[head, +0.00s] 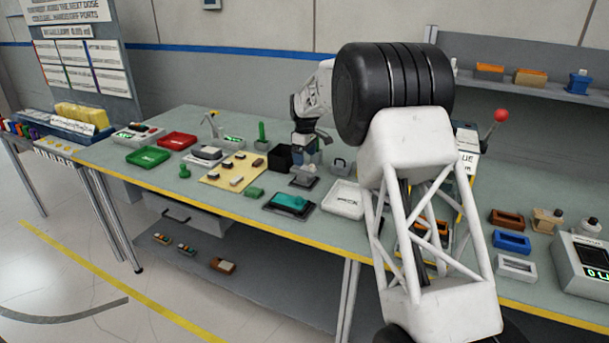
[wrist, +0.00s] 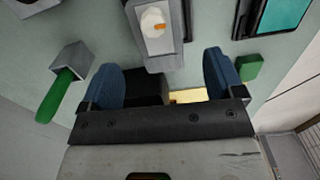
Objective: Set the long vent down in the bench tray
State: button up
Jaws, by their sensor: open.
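My gripper (head: 306,152) hangs over the middle of the bench, beside a black open box (head: 279,157). In the wrist view its blue fingers (wrist: 163,75) are apart, and nothing is visibly held between them. A shallow white tray (head: 345,199) with markings inside lies on the bench to the right of the gripper, partly behind my arm; I cannot tell if it is the bench tray. I cannot make out for sure which part is the long vent. A cream panel (head: 219,181) with several small parts lies left of the gripper.
A grey block with a white knob (wrist: 155,25) is close ahead of the fingers. A green handle (wrist: 55,95) stands at left in the wrist view. A teal part (head: 290,202) sits on a dark base. Red (head: 177,140) and green (head: 148,157) trays lie farther left. My arm hides the bench's right-middle.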

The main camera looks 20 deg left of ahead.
aim_at(304, 168)
jog(key=shift+f, duration=1.15)
jog(key=shift+f, duration=2.6)
jog(key=shift+a, duration=0.1)
jog(key=c, duration=1.1)
